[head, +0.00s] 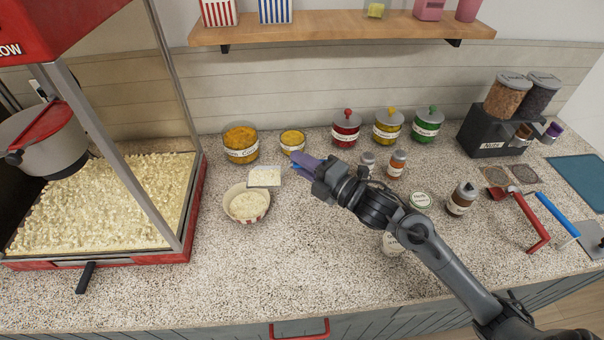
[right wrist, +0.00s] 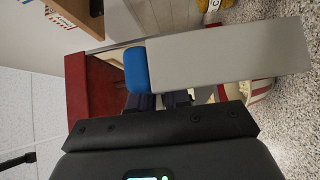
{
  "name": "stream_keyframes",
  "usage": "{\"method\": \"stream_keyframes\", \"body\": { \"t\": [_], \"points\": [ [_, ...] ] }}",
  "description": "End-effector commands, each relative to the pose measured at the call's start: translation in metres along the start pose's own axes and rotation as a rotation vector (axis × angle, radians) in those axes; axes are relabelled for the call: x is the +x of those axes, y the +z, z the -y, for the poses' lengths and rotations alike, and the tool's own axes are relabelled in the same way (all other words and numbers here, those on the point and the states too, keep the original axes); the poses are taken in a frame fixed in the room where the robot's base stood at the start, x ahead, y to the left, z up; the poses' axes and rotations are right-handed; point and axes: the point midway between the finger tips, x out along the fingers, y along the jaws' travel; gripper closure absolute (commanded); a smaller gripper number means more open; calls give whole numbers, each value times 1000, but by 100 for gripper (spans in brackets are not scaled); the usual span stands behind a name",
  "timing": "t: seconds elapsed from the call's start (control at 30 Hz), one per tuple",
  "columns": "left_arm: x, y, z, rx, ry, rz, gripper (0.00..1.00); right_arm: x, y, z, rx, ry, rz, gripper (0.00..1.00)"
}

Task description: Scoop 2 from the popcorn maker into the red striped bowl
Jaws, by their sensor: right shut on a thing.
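The popcorn maker (head: 190,215) stands at the left with a deep bed of popcorn (head: 110,200) inside. The red striped bowl (head: 262,217) stands on the counter to its right and has popcorn in it. My right gripper (head: 300,163) is shut on a scoop (head: 276,183) with a blue handle. The scoop is over the bowl's far rim and has pale popcorn in it. In the right wrist view the scoop's grey metal side (right wrist: 225,58) and blue handle end (right wrist: 136,70) show in front of the jaws. It hides most of the bowl (right wrist: 262,95). My left gripper is not in view.
Two yellow-filled jars (head: 241,153) (head: 292,143) stand behind the bowl. Lidded jars (head: 387,135), small bottles (head: 397,164) and a nut dispenser (head: 490,130) are at the right. Red (head: 533,225) and blue (head: 557,215) handled tools lie there. The front counter is clear.

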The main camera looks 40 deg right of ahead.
Motion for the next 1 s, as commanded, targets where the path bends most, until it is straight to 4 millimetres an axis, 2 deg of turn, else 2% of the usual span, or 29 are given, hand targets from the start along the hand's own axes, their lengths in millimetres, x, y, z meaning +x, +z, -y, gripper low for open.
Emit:
{"method": "stream_keyframes", "body": {
  "t": [0.67,0.7,1.0],
  "points": [
    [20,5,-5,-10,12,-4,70,9,-8,31,-26,-27,0,100],
    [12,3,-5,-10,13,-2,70,10,-8,24,-34,-34,0,100],
    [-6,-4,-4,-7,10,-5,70,16,-13,17,-85,-91,1,100]
  ]
}}
